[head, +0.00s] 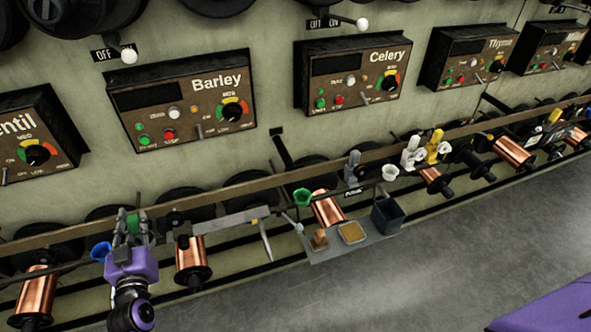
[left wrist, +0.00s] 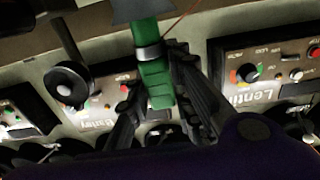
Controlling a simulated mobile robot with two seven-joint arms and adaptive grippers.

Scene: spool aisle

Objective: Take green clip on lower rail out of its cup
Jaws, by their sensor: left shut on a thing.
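My left gripper (head: 130,226) is at the lower left of the head view, in front of the rail. Its dark fingers are shut on the green clip (head: 133,223), which shows between them. The left wrist view shows the green clip (left wrist: 155,83) with a grey metallic band, between the fingers (left wrist: 157,98). A dark grey shape is at the clip's far end; I cannot tell whether it touches anything. A green cup (head: 303,196) stands on the rail further right, apart from the gripper, and looks empty. My right gripper is not in view.
A blue cup (head: 101,252) is just left of my gripper. Copper spools (head: 191,255) hang along the rail. White (head: 412,152) and yellow (head: 436,146) clips stand further right. A grey tray (head: 335,249) holds a dark bin (head: 387,215). Control panels (head: 195,100) line the wall.

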